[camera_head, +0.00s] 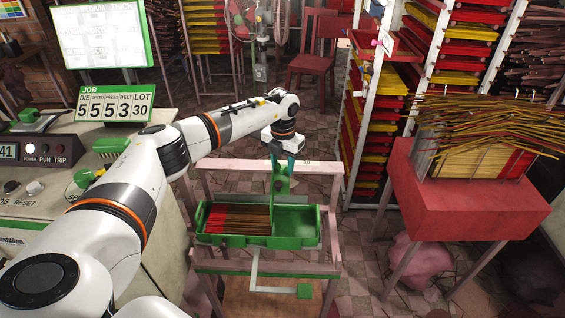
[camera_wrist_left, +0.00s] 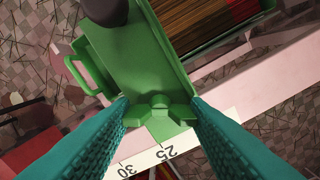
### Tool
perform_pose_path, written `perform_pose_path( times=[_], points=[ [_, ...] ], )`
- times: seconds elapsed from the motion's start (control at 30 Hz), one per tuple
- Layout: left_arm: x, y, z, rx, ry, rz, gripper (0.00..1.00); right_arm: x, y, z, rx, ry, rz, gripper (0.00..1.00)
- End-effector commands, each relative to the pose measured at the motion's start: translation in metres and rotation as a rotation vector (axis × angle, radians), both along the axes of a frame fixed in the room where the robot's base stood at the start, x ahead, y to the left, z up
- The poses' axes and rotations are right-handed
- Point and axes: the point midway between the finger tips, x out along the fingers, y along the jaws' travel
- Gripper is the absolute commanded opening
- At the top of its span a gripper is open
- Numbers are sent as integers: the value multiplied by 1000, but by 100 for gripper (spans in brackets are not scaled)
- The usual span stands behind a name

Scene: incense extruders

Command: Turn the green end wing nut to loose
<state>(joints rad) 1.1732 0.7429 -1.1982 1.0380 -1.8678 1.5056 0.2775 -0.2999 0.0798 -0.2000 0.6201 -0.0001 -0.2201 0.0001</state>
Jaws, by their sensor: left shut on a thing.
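The green wing nut (camera_wrist_left: 160,112) sits in the left wrist view at the end of a green bracket, over a white scale strip (camera_wrist_left: 180,140) marked 25 and 30. My left gripper (camera_wrist_left: 159,115) has its teal fingers on either side of the nut, shut on its wings. In the head view my left gripper (camera_head: 283,160) reaches down to the back of the wooden stand, at the top of a green upright piece (camera_head: 281,183). The nut is too small to make out there. My right gripper is not in view.
A green tray (camera_head: 209,239) on the pinkish stand (camera_head: 190,255) holds incense sticks (camera_head: 238,219) in its left part; its right part looks empty. A crank with a green handle (camera_head: 304,291) hangs in front. A red table (camera_head: 470,205) with stick bundles stands right, a control desk left.

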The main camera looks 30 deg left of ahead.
Motion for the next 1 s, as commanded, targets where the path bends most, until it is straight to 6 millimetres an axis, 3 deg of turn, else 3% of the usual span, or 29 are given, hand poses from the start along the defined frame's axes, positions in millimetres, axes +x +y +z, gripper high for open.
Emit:
perform_pose_path(
  times=[0.27,0.3,0.4,0.77,1.0],
  points=[
    [2,1,3,0,-7,2,19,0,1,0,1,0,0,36],
    [2,1,3,0,-7,1,47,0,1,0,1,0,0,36],
    [1,1,2,0,-5,1,63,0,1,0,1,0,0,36],
    [1,0,5,0,-3,0,64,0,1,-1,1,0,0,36],
    [2,1,44,1,-7,-1,64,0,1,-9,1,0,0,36]
  ],
)
